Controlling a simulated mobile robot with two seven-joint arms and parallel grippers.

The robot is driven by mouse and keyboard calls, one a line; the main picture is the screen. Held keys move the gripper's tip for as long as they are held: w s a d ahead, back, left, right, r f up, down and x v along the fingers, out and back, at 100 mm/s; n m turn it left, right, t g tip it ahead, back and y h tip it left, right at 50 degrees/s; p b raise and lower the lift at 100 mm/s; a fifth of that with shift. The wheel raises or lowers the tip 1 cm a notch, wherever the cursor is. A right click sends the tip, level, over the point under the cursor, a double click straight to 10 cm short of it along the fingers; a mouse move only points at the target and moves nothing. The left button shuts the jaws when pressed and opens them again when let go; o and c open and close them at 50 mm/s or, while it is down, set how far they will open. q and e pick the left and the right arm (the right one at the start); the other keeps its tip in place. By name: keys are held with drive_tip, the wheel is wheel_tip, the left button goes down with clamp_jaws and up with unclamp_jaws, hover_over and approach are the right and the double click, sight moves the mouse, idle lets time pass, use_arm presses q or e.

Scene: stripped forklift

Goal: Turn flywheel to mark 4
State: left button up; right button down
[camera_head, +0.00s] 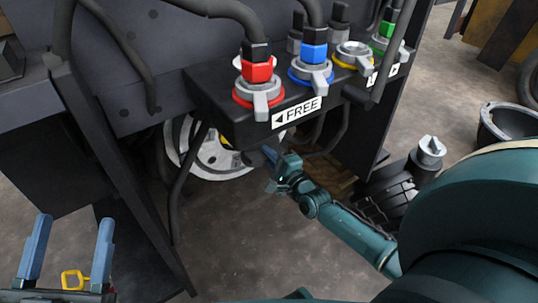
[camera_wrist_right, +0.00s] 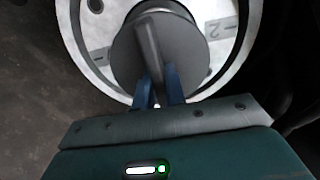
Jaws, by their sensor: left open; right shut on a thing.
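The flywheel (camera_head: 215,168) is a pale metal wheel under the black connector block, partly hidden by it in the head view. In the right wrist view the flywheel (camera_wrist_right: 215,75) has a thick rim, a dark round hub and a raised dark handle (camera_wrist_right: 148,42). A mark "2" shows on its face at upper right; another mark at left is not readable. My right gripper (camera_wrist_right: 158,88) is shut on the handle's lower end; in the head view the right gripper (camera_head: 270,160) reaches under the block. My left gripper (camera_head: 74,225) is open and empty at lower left.
The connector block (camera_head: 225,105) overhangs the flywheel, with red, blue, yellow and green connectors and a "FREE" label. Black hoses hang around it. A small yellow loop (camera_head: 72,279) shows between my left fingers. A dark ribbed part (camera_head: 395,190) stands at right.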

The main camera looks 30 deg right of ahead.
drive_tip(key=shift+w+a+r, duration=0.1)
drive_tip(key=shift+w, duration=0.25)
drive_tip(key=shift+m+b, duration=0.3)
drive_tip(key=shift+m, duration=1.1)
drive_tip(key=shift+m, duration=0.5)
drive_tip(key=shift+m+b, duration=0.5)
drive_tip(key=shift+m, duration=0.4)
